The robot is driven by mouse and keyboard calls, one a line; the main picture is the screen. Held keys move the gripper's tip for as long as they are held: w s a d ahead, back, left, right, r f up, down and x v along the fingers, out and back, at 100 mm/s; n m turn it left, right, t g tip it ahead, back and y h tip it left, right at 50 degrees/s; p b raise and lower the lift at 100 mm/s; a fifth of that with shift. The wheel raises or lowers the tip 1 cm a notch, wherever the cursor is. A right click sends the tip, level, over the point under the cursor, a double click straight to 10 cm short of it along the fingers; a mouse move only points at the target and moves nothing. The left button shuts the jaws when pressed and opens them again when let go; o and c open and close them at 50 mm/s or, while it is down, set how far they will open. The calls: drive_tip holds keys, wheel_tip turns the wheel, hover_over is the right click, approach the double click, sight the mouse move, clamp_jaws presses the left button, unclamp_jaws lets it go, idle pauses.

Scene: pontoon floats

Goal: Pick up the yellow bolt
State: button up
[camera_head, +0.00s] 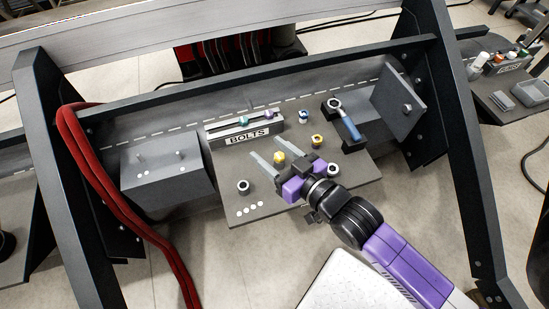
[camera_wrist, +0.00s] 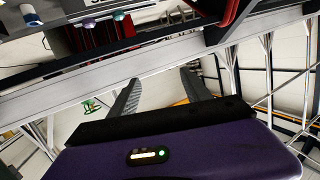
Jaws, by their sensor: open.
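A yellow bolt (camera_head: 279,157) stands on the dark board. In the head view it appears between my gripper's two fingers, but I cannot tell the height gap.
A rack labelled BOLTS (camera_head: 247,137) holds coloured bolts behind. A blue-handled wrench (camera_head: 350,128) lies on a black holder at right. Dark-and-white pieces (camera_head: 243,187) stand on the board (camera_head: 300,215). A grey box (camera_head: 165,172) and red hoses (camera_head: 95,170) are at left.

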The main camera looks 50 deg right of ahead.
drive_tip(key=w+d+f+m+g+h, duration=0.1)
drive_tip(key=w+d+f+m+g, duration=0.35)
drive_tip(key=w+d, duration=0.25)
drive_tip(key=w+d+f+m+g, duration=0.3)
drive_tip(key=w+d+m, duration=0.3)
drive_tip(key=w+d, duration=0.1)
drive_tip(key=m+g+y, duration=0.4)
drive_tip(key=m+g, duration=0.4)
hover_over(279, 155)
drive_tip(key=f, duration=0.4)
drive_tip(key=shift+w+a+f+p, duration=0.2)
drive_tip(key=shift+f+p, duration=0.1)
drive_tip(key=shift+f, duration=0.1)
drive_tip(key=shift+s+f+m, duration=0.2)
drive_tip(key=shift+f+m, duration=0.05)
drive_tip(key=shift+f, duration=0.6)
drive_tip(key=shift+d+f+p, duration=0.15)
drive_tip(key=shift+f+p, duration=0.1)
drive_tip(key=shift+f, duration=1.25)
drive_tip(key=shift+d+f+p, duration=0.1)
drive_tip(key=shift+f+p, duration=0.1)
drive_tip(key=shift+f, duration=1.3)
clamp_jaws()
